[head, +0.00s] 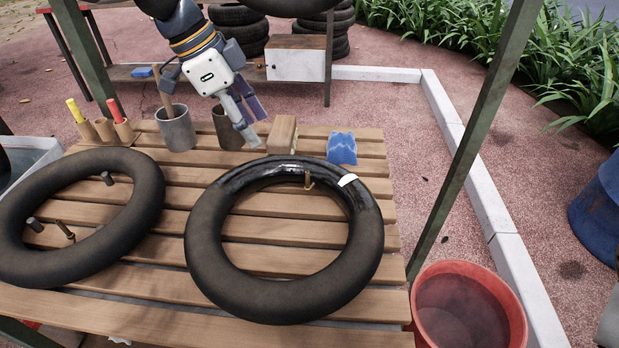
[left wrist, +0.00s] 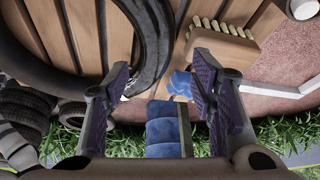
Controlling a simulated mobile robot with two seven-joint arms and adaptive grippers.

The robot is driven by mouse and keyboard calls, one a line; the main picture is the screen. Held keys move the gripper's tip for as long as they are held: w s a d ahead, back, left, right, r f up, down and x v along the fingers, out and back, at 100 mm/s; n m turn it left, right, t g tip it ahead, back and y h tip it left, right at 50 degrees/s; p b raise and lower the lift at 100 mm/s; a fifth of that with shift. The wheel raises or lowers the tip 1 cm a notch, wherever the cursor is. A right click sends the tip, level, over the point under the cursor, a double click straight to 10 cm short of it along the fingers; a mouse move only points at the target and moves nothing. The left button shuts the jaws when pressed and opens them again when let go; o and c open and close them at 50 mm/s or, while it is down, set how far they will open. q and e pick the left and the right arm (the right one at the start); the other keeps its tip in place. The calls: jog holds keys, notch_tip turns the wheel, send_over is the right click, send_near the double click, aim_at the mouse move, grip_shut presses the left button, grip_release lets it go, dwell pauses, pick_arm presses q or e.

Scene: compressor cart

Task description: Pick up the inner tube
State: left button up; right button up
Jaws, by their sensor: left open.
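A black inner tube (head: 205,250) lies flat on the slatted wooden table, right of its middle. It has a glossy dark stretch on its far side, a white mark and a brass-coloured valve. A second black tube (head: 150,190) lies at the left, with short pegs showing inside its ring. My left gripper (head: 250,122) points down behind the far rim of the right tube, beside a wooden block. In the left wrist view the gripper (left wrist: 162,82) is open with nothing between its fingers, and part of a black tube (left wrist: 152,50) shows beyond them. My right gripper is not seen.
Behind the tubes stand a metal cup (head: 177,132), a wooden block (head: 283,134), a blue cloth-like piece (head: 342,150) and a holder with coloured handles (head: 103,130). A red bucket (head: 425,310) stands at the front right. A green post (head: 470,150) rises at the table's right.

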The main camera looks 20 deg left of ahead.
aim_at(276, 160)
pick_arm(q)
jog(key=shift+d+f, duration=0.1)
jog(key=shift+f, duration=0.15)
jog(key=f, duration=0.1)
jog(key=d+f, duration=0.1)
jog(key=f, duration=0.1)
jog(key=shift+s+d+f+b, duration=0.2)
jog(key=shift+s+f+b, duration=0.1)
jog(key=shift+b, duration=0.1)
jog(key=x, duration=0.4)
jog(key=b+x, duration=0.1)
jog(key=x, duration=0.2)
jog(key=shift+w+d+r, duration=0.15)
jog(key=shift+w+r, duration=0.05)
jog(key=shift+w, duration=0.2)
jog(key=shift+r, duration=0.1)
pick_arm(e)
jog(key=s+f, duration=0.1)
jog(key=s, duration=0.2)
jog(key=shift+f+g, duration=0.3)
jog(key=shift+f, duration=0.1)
pick_arm(q)
jog(key=c, duration=0.7)
